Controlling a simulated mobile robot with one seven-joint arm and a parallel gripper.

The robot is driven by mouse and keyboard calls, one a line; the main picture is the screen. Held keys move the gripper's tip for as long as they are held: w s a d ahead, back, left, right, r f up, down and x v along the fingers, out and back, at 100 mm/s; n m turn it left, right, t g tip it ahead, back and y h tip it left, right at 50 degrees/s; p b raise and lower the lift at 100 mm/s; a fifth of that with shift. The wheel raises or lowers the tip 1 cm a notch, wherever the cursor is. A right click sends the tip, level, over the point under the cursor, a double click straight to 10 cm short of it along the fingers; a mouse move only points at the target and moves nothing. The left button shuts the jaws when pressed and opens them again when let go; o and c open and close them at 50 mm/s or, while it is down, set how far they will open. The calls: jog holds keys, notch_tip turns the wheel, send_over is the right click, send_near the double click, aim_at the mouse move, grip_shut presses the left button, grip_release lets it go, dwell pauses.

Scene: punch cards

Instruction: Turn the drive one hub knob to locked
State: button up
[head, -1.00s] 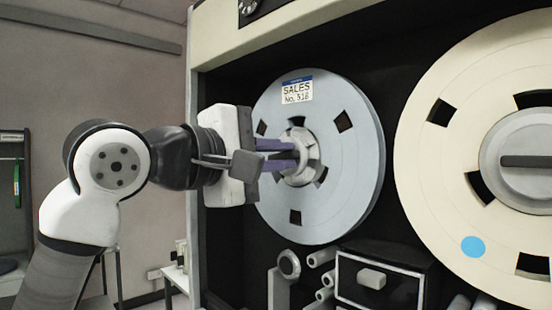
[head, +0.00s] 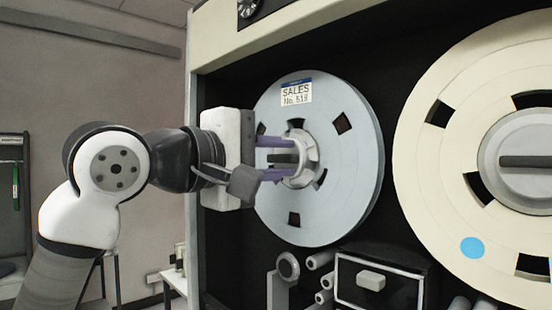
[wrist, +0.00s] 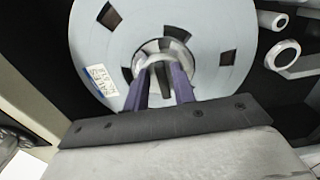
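The drive one hub knob (head: 312,155) is a pale grey hub with a dark grip bar (head: 284,159) across it, at the centre of the light blue-grey reel (head: 350,190) labelled SALES. The bar lies about level in the head view. My gripper (head: 277,159) faces the hub, its two purple fingers above and below the bar with visible gaps. In the wrist view the bar (wrist: 162,82) stands between the fingers, apart from both. My gripper is open. Whether the fingertips touch the hub rim is unclear.
A cream reel (head: 440,190) with a blue dot and a level dark bar on its hub stands at right. Below the grey reel are rollers (head: 288,266) and a black-fronted drawer (head: 350,290). The cabinet's edge (head: 193,200) is close to my wrist.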

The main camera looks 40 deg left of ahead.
jog(key=shift+o, duration=0.5)
jog(key=shift+s+f, duration=0.1)
jog(key=shift+s, duration=0.2)
jog(key=s+a+b, duration=0.1)
jog(key=s+b, duration=0.2)
jog(key=s, duration=1)
jog(key=shift+s, duration=0.1)
